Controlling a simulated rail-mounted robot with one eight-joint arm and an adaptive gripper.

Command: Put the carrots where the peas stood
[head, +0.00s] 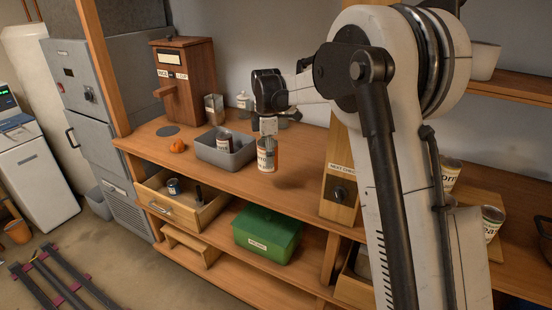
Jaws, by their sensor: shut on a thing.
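My gripper (266,137) is shut on a labelled can (267,158) and holds it upright above the middle of the wooden counter, with a shadow on the wood below and to the right. The can has a white label and a brownish-orange upper part; its lettering is too small to read. Another labelled can (224,143) stands in the grey bin (240,159) just left of my gripper. Two more cans show at the right, an upper one (451,171) and a lower one (492,220), both partly hidden by my arm. I cannot tell which cans are carrots or peas.
A small orange object (178,146) lies left of the bin. An open drawer (181,211) below holds a blue can (173,187) and a dark item. A wooden dispenser (184,77) stands at the back left. A green box (268,234) sits on the lower shelf.

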